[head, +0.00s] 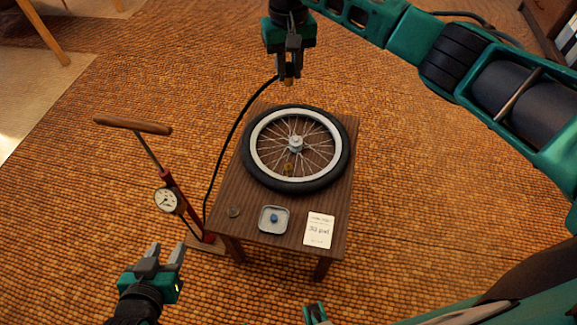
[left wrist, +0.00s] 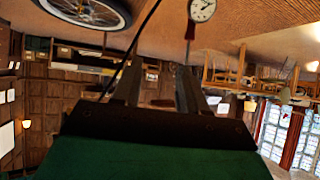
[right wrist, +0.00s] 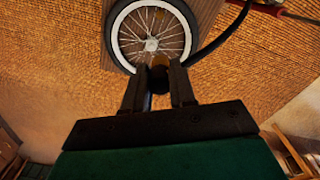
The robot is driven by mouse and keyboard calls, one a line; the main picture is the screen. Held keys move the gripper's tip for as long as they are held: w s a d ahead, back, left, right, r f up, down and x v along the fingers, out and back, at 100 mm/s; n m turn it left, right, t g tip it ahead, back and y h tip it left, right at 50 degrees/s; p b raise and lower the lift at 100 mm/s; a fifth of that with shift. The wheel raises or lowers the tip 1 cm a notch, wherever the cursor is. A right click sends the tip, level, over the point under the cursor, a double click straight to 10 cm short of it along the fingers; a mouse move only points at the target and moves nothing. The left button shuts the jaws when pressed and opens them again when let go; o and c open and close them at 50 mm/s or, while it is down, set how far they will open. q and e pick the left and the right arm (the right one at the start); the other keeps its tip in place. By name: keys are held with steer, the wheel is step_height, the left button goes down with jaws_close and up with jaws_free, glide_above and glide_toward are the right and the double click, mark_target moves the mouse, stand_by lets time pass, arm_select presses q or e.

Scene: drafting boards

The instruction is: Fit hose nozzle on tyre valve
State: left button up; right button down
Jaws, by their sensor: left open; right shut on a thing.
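The bicycle wheel with its black tyre (head: 339,171) lies flat on the small wooden table (head: 226,200). Its valve cannot be made out clearly; a small yellowish part (head: 288,168) shows inside the near rim. My right gripper (head: 288,78) is shut on the brass-coloured hose nozzle (head: 288,83), above and beyond the wheel's far edge. The nozzle also shows in the right wrist view (right wrist: 159,68), between the fingers. The black hose (head: 233,127) runs from it down to the pump. My left gripper (head: 166,255) is open and empty, left of the table's near end.
A red floor pump (head: 185,205) with a wooden handle (head: 133,126) and a gauge (head: 167,200) stands left of the table. On the near tabletop are a small tray (head: 264,227) holding a blue cap (head: 274,218), a small round piece (head: 233,212) and a white card (head: 319,230).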

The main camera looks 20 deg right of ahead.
steer(key=shift+f+b, duration=1)
steer(key=shift+f, duration=2.8)
steer(key=b, duration=0.7)
glide_above(288, 164)
steer(key=shift+f, duration=6.05)
step_height(288, 164, down, 9)
steer(key=b, duration=0.6)
steer(key=shift+d+r, duration=0.1)
arm_select(q)
steer(key=w+d+f+h+b, duration=0.1)
steer(key=w+d+f+b, duration=0.1)
steer(key=f, duration=0.9)
steer(key=shift+d+f, duration=0.15)
steer(key=shift+d, duration=0.65)
arm_select(e)
steer(key=shift+f, duration=1.3)
arm_select(q)
steer(key=shift+f+b, duration=1)
steer(key=shift+f, duration=0.05)
arm_select(e)
steer(key=shift+f, duration=1.35)
arm_select(q)
steer(key=shift+r, duration=0.1)
arm_select(e)
steer(key=c, duration=0.8)
jaws_free()
steer(key=shift+r, duration=0.1)
steer(key=shift+c, duration=0.2)
arm_select(q)
steer(key=shift+s, duration=0.1)
